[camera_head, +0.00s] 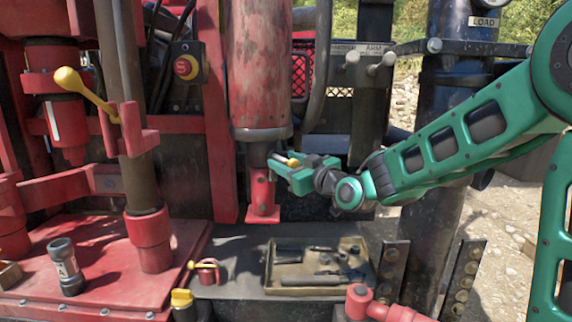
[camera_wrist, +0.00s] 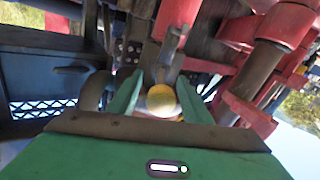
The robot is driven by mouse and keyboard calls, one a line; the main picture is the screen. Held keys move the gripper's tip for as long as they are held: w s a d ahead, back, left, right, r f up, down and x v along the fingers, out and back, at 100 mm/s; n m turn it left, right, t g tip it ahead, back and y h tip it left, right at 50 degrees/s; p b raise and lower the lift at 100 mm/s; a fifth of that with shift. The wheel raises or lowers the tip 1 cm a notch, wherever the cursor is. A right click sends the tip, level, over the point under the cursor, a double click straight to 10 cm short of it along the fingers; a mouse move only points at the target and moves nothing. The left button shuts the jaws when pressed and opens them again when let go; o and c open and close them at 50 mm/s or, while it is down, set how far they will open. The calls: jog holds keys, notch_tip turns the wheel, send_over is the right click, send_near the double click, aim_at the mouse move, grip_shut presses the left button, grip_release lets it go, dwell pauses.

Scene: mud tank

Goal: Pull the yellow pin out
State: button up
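The yellow pin (camera_head: 291,162) is at the lower end of the rusty red cylinder, beside the red bracket below it. Its round yellow head (camera_wrist: 161,101) fills the middle of the wrist view. My gripper (camera_head: 293,170) reaches in from the right, with one green finger on each side of the pin head. The wrist view shows the two fingers (camera_wrist: 160,85) flanking the head. I cannot tell whether they touch it. The place where the pin enters the metal is hidden.
A yellow-knobbed lever (camera_head: 68,80) and red emergency button (camera_head: 186,67) are at the left. A tool tray (camera_head: 370,276) lies below my gripper. A dark post (camera_head: 447,110) stands behind my arm.

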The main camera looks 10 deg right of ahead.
jog(key=v, duration=1)
jog(key=shift+s, duration=0.25)
jog(key=shift+d+f, duration=0.15)
